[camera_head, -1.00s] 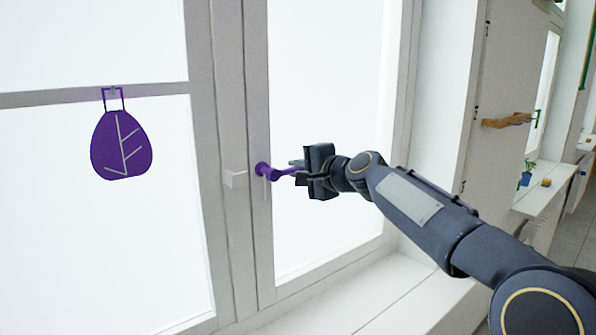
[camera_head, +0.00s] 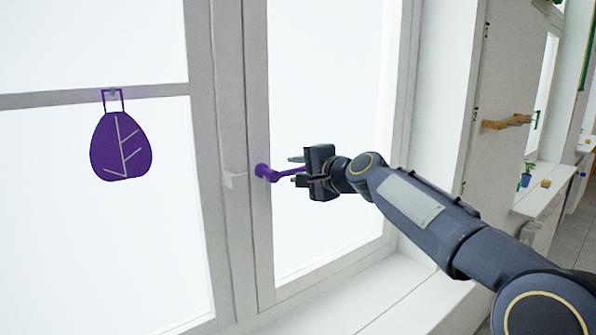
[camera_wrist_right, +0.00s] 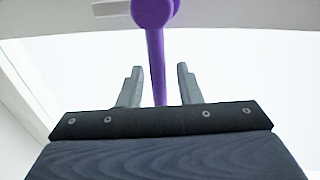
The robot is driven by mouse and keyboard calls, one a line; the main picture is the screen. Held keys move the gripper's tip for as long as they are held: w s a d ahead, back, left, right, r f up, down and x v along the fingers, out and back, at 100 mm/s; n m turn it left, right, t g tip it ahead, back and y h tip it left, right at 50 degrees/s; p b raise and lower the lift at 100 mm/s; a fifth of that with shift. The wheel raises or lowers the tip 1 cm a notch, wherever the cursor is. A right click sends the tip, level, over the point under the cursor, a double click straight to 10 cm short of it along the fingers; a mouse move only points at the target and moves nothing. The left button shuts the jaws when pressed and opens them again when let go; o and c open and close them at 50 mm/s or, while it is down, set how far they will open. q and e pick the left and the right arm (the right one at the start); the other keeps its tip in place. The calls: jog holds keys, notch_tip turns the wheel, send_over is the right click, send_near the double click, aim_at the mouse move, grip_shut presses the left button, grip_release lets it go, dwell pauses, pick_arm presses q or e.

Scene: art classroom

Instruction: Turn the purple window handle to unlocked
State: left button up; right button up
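The purple window handle (camera_head: 276,174) is on the white window frame. Its lever points to the right, close to horizontal, from its round base. In the right wrist view the purple lever (camera_wrist_right: 156,60) runs down between the two fingers, with a gap on each side. My right gripper (camera_head: 297,170) is open around the lever's outer end, one finger above and one below. Its fingers also show in the wrist view (camera_wrist_right: 159,86). The lever's tip is hidden by the gripper body. My left gripper is not in view.
A purple leaf-shaped ornament (camera_head: 121,147) hangs on the left pane. The white sill (camera_head: 375,298) lies below, and a wooden bracket (camera_head: 507,121) sticks out at the right.

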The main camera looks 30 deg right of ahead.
jog(key=b+v, duration=0.1)
jog(key=v, duration=0.6)
jog(key=shift+s+b, duration=0.25)
jog(key=shift+b, duration=0.1)
jog(key=s+a+f+n+g, duration=0.3)
jog(key=s+a+f+n, duration=0.2)
jog(key=s+f, duration=0.4)
jog(key=s+a+f+n+g+y, duration=0.1)
jog(key=s+a+f+n+g, duration=0.2)
jog(key=s+f, duration=0.6)
jog(key=s+a+f+n+g, duration=0.4)
jog(key=s+a+f+n, duration=0.2)
jog(key=s+f, duration=0.4)
notch_tip(320, 180, down, 5)
jog(key=shift+a+r+n+y, duration=0.15)
jog(key=shift+a+n+y, duration=0.15)
jog(key=shift+a, duration=0.35)
jog(key=shift+s, duration=0.1)
